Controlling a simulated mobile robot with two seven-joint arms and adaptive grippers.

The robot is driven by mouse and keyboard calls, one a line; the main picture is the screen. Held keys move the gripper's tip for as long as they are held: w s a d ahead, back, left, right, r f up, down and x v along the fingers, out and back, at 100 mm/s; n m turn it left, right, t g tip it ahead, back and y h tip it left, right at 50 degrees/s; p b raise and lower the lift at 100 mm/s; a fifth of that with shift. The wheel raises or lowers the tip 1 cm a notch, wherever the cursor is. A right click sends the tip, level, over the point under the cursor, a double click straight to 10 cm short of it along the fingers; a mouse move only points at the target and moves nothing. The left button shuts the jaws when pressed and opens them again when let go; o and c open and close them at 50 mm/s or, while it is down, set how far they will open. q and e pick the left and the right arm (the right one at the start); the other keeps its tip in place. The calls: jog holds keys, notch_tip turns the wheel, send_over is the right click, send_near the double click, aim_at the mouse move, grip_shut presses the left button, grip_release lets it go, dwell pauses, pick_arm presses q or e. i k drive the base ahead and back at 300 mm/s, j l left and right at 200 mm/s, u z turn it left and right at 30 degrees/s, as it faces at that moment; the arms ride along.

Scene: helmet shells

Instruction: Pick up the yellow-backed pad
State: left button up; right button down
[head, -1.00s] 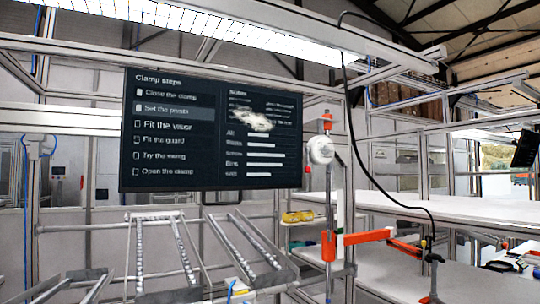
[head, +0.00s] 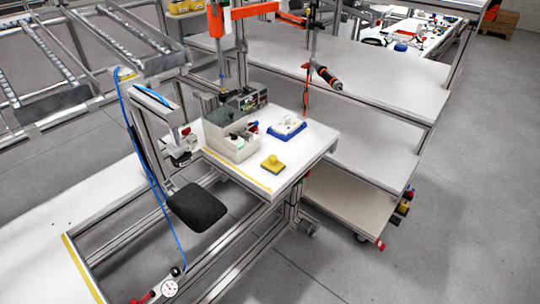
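The yellow-backed pad (head: 272,165) lies on the white bench top (head: 312,148), near its front edge, with its yellow side up. It is small and looks roughly square, and nothing touches it from above. Neither of my grippers shows in the head view.
A blue-rimmed tray (head: 287,130) with a pale item sits behind the pad. A grey bin unit (head: 232,136) stands to the left. A black seat-like panel (head: 196,207) is left of the bench. Lower white shelves (head: 345,135) lie to the right. Grey floor (head: 440,240) is open at right.

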aim_at(271, 164)
jog(key=i+l+u, duration=0.15)
jog(key=l+u, duration=0.15)
jog(key=u, duration=0.15)
jog(key=i+l+u, duration=0.15)
jog(key=l+u, duration=0.3)
jog(key=i+l+u, duration=0.1)
jog(key=l, duration=0.4)
jog(key=l+u, duration=0.1)
jog(key=l, duration=0.4)
